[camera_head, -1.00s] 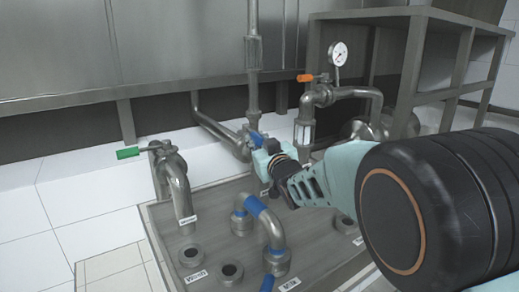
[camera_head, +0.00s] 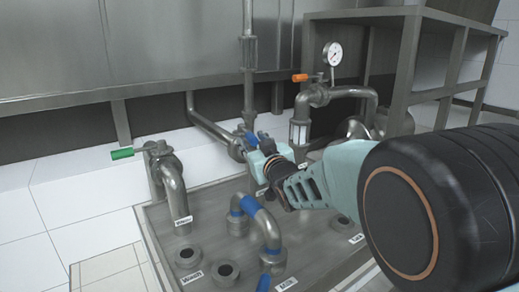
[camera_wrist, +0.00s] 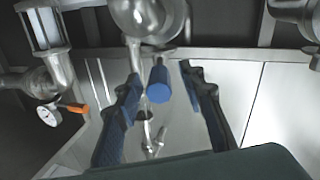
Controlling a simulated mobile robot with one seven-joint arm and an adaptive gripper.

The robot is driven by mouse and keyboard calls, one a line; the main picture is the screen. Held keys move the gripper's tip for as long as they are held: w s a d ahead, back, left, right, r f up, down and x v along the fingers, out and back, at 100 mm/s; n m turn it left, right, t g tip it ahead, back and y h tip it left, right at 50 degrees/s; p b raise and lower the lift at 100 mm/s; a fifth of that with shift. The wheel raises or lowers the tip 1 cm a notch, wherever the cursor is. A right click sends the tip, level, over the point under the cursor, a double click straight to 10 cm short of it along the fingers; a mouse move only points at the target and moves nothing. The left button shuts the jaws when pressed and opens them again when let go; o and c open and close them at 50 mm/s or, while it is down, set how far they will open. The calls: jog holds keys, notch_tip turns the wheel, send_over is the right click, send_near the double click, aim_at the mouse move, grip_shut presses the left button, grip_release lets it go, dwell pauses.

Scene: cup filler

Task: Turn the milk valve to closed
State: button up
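The milk valve's blue handle (camera_head: 251,138) is at the foot of the vertical pipe in the head view, partly hidden by my gripper. In the wrist view the blue handle (camera_wrist: 159,84) is seen nearly end-on. My gripper (camera_head: 257,142) is at the handle. In the wrist view my gripper (camera_wrist: 160,75) is open, with one dark finger on each side of the handle. A gap shows between the handle and each finger. The metal valve body (camera_wrist: 146,18) is beyond the handle. A blue-banded curved pipe (camera_head: 258,218) stands near the Milk label (camera_head: 286,284).
A green-handled valve (camera_head: 122,154) is at the left. An orange-handled valve (camera_head: 300,78) and a pressure gauge (camera_head: 332,53) are at the right, beside a metal frame (camera_head: 411,70). Open pipe ports (camera_head: 225,270) are in the floor plate.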

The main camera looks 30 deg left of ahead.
jog(key=v, duration=1.1)
jog(key=shift+s, duration=0.1)
jog(key=shift+c, duration=0.5)
